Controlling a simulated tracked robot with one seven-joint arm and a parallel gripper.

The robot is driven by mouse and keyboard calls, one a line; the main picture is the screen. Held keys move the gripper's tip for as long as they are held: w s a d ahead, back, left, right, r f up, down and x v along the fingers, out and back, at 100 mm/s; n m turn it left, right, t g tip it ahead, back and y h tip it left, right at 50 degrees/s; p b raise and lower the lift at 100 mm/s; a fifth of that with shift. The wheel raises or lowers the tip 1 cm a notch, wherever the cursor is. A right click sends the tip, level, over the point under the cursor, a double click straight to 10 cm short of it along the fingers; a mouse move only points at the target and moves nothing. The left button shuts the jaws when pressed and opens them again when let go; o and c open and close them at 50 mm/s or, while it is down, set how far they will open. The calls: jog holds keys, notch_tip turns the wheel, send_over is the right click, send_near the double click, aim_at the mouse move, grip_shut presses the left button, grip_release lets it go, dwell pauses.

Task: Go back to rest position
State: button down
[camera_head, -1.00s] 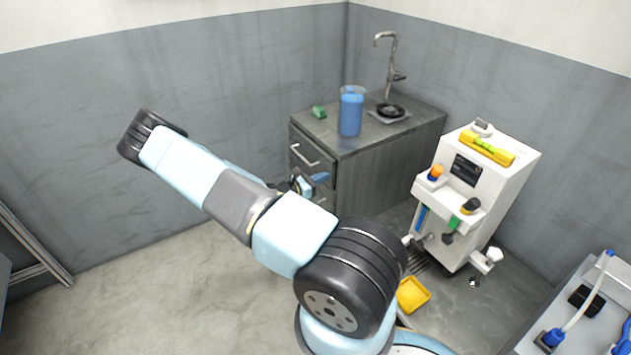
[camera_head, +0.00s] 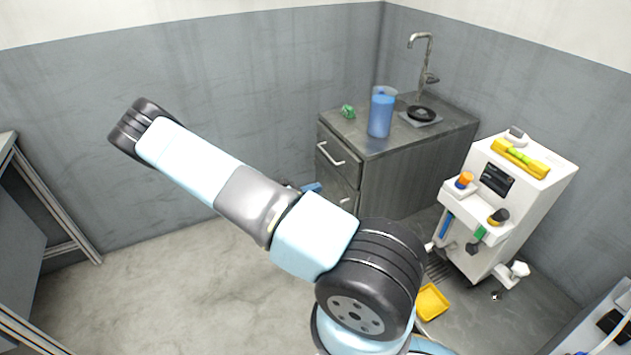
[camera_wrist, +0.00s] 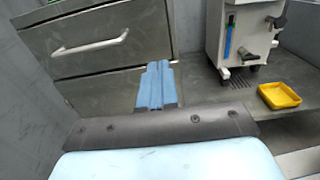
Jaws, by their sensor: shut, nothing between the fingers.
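My gripper (camera_wrist: 156,84) shows in the wrist view as two blue fingers pressed together, with nothing between them. It points toward the front of the grey drawer cabinet (camera_wrist: 90,70). In the head view, my light blue and black arm crosses the middle of the picture and hides most of the gripper. Only a small blue bit of the gripper (camera_head: 311,187) shows behind the arm, in front of the cabinet.
The grey cabinet (camera_head: 400,185) with a sink tap (camera_head: 430,60) carries a blue container (camera_head: 381,113) and a green item (camera_head: 347,111). A white machine (camera_head: 510,205) and a yellow tray (camera_head: 432,302) stand right. Metal frame (camera_head: 45,215) at left. Floor at lower left is clear.

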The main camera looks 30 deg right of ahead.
jog(key=shift+a, duration=0.2)
jog(key=s+a+r+m+y, duration=0.3)
jog(key=a+r+m+y, duration=0.1)
jog(key=r, duration=0.6)
jog(key=s+a+r+m+g+y, duration=0.1)
jog(key=s+a+r+m+y, duration=0.15)
jog(key=r+m+y, duration=0.45)
jog(key=s+a+r+m+y, duration=0.2)
jog(key=s+a+r, duration=0.15)
jog(key=r, duration=0.85)
jog(key=s+a+r+m+t+y, duration=0.2)
jog(key=s+a+r+t, duration=0.2)
jog(key=s+r, duration=0.4)
jog(key=s+a+r+m+t+y, duration=0.2)
jog(key=s+a+r, duration=0.3)
jog(key=s+r, duration=0.3)
notch_tip(320, 180, up, 2)
jog(key=shift+s+r+t+y, duration=0.15)
jog(key=shift+s+t+y, duration=0.3)
jog(key=shift+t, duration=0.45)
